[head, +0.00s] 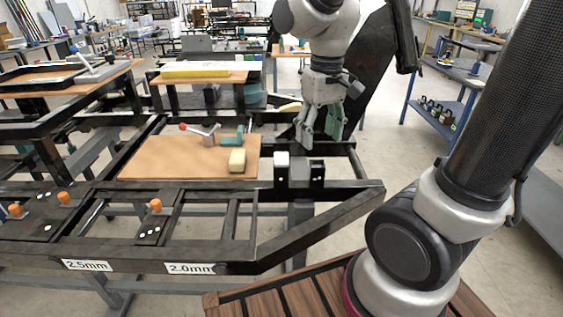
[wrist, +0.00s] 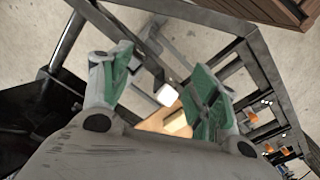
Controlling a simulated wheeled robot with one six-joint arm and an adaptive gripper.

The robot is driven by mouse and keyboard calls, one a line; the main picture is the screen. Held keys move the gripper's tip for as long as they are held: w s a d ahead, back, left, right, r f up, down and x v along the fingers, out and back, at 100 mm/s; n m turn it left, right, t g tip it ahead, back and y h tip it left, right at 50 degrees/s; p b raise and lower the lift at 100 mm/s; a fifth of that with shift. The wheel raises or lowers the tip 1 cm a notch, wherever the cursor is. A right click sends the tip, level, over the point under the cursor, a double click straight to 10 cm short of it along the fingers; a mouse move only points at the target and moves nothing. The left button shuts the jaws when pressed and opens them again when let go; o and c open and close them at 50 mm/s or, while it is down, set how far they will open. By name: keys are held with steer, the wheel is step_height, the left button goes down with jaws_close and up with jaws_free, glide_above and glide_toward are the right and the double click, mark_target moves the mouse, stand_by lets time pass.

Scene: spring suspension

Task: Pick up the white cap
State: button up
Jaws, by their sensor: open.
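The white cap (head: 281,159) sits on top of a black block at the right end of the black metal frame, in the head view. In the wrist view the white cap (wrist: 167,95) shows between and beyond the open fingers. My gripper (head: 318,140) is open and empty, pointing down, up and to the right of the cap in the head view. Its green-padded fingers also show in the wrist view (wrist: 158,88). The gripper is apart from the cap.
A second black block (head: 317,170) without a white top stands right of the cap. A wooden board (head: 170,157) holds a yellowish block (head: 237,161) and a red-handled clamp (head: 200,132). Frame bars (head: 330,215) surround the cap. Orange knobs (head: 155,205) stand at the front left.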

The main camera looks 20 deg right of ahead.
mark_target(281, 157)
steer(key=w+a+f+m, duration=0.1)
steer(key=w+a, duration=0.1)
steer(key=w, duration=0.1)
steer(key=w+a+f+m, duration=0.1)
steer(key=w+a, duration=0.1)
steer(key=w+a+m, duration=0.2)
steer(key=w, duration=0.1)
steer(key=shift+w+a+f, duration=0.3)
steer(key=shift+f, duration=0.1)
steer(key=shift+r+m, duration=0.1)
steer(key=shift+m, duration=0.4)
steer(key=shift+f, duration=0.25)
steer(key=f, duration=0.7)
steer(key=shift+d+f, duration=0.2)
steer(key=shift+d, duration=0.05)
steer(key=shift+m, duration=0.3)
steer(key=shift+c, duration=0.2)
steer(key=c, duration=1.1)
steer(key=shift+c, duration=0.2)
